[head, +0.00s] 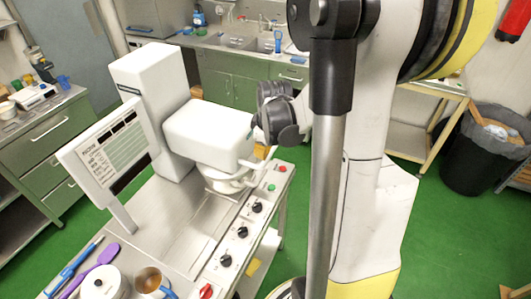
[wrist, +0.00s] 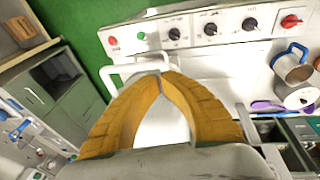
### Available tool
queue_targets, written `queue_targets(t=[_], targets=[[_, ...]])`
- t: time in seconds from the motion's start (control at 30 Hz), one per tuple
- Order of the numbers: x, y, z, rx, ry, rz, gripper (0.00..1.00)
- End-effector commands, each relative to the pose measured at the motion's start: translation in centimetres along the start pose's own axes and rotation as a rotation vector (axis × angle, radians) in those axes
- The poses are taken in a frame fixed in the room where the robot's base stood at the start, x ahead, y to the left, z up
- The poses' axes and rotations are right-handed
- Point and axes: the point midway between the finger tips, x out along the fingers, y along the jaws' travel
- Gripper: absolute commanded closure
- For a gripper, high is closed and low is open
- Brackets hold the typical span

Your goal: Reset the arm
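My gripper (wrist: 163,78) has orange ridged fingers whose tips come together in the wrist view. A pale surface shows through the arch between them, and I see nothing clasped. A white bar-like frame (wrist: 118,70) lies just beyond the tips; I cannot tell whether they touch it. In the head view my arm hangs down at centre right and its dark wrist joint is beside the white mixer head (head: 208,131). The mixer stands on a steel table with a row of control knobs (head: 242,231).
A display panel (head: 107,150) stands left of the mixer. A blue-handled pot (head: 150,280), a white lidded pot (head: 104,284) and a purple utensil (head: 91,272) are at the near table end. Green cabinets line the back. A black bin (head: 480,155) stands right on open green floor.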

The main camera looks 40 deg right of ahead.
Motion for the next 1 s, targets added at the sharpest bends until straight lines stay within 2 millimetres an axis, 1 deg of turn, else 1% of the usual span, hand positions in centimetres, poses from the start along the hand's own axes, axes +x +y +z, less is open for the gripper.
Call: queue_targets(t=[0.03, 0.2, 0.3, 0.47, 0.67, 0.77, 0.87, 0.97, 1.0], targets=[[-1.2, -0.1, 0.0, 0.000, 0.000, 0.000, 1.00], [-4.6, 0.0, 0.0, -0.001, 0.000, 0.000, 1.00], [-6.0, 0.0, 0.0, -0.001, 0.000, 0.000, 1.00], [-7.0, 0.0, 0.0, -0.001, 0.000, 0.000, 1.00], [-7.0, 0.0, 0.0, -0.001, 0.001, 0.000, 1.00], [-6.6, -0.7, -0.2, 0.006, 0.006, 0.004, 1.00], [-5.3, -2.9, -0.6, 0.031, 0.026, 0.018, 1.00], [-3.4, -6.5, -1.1, 0.079, 0.065, 0.038, 1.00], [-2.5, -8.2, -1.2, 0.103, 0.084, 0.045, 1.00]])
